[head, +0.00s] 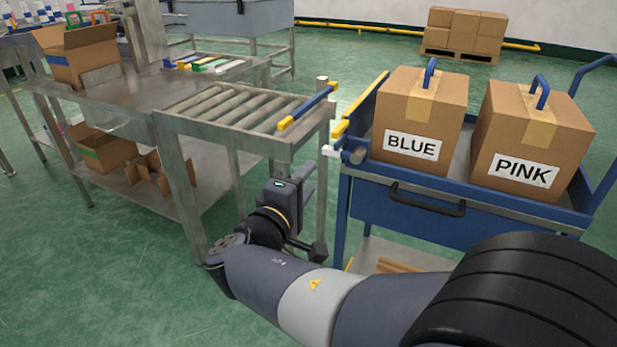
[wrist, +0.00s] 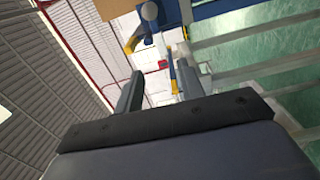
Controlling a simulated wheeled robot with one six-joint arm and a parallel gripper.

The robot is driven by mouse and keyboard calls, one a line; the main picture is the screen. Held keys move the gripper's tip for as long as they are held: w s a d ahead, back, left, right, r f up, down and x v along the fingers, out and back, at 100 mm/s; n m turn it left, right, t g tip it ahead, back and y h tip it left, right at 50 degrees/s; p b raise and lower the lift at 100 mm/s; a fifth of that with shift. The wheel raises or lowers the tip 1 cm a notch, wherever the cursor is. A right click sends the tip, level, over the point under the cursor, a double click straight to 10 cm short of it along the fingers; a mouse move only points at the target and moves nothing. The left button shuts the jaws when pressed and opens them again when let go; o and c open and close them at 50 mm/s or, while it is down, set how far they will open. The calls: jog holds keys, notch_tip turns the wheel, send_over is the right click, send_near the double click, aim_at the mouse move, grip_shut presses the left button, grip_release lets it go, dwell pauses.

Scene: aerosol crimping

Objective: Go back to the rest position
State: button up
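My gripper (head: 312,212) is in front of the roller table's right end, in the gap beside the blue cart (head: 345,215). In the wrist view its two dark fingers (wrist: 159,62) stand apart with nothing held between them. My arm reaches in from the lower right of the head view, bent, with the gripper below the roller level. A cardboard box labelled BLUE (head: 418,112) and one labelled PINK (head: 528,135) stand closed on the cart, each with a blue handle on top. The gripper appears apart from both boxes.
The roller conveyor (head: 235,108) is empty, with a blue and yellow bar (head: 308,106) along its right side. A steel workbench (head: 130,95) at left carries an open cardboard box (head: 82,52). Stacked boxes (head: 466,30) stand at the back. Green floor is free at lower left.

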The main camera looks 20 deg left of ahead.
aim_at(331, 156)
jog(key=shift+w, duration=0.15)
dwell(0.3)
jog(key=w, duration=0.7)
jog(key=w+b, duration=0.1)
jog(key=w, duration=0.2)
jog(key=shift+w+d, duration=0.4)
jog(key=shift+s+n+p, duration=0.15)
jog(key=shift+n+p, duration=0.25)
jog(key=shift+p, duration=0.3)
jog(key=shift+f, duration=0.25)
jog(key=shift+f, duration=0.1)
jog(key=shift+d, duration=0.1)
